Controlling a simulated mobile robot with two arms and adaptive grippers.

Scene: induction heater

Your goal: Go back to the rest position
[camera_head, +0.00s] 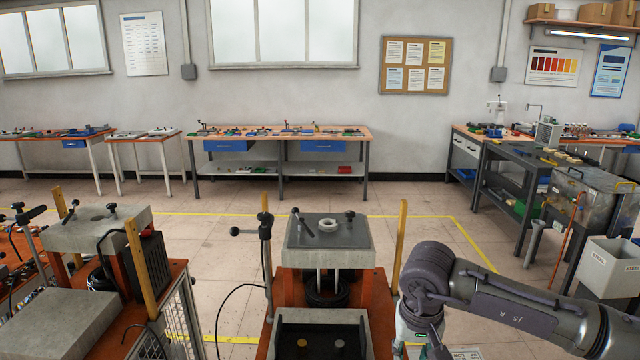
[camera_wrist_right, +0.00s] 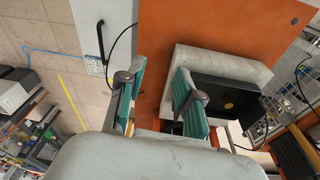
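The induction heater (camera_head: 320,234) stands in the middle of the head view, with a grey top plate and a pale ring (camera_head: 328,225) on it. Below its front is a black tray (camera_head: 290,340) with a gold-coloured disc and a dark disc. My right arm reaches in from the right, and my right gripper (camera_head: 422,340) hangs down beside the heater, partly cut off by the lower edge. In the right wrist view my right gripper (camera_wrist_right: 162,92) has its teal-padded fingers apart, with nothing seen held between them. My left gripper is not in view.
A second machine (camera_head: 100,228) stands on an orange bench at left. Yellow posts (camera_head: 400,232) rise beside the central heater. A dark workbench (camera_head: 520,160) and grey bins (camera_head: 608,268) are at right. The tiled floor behind the heater is clear.

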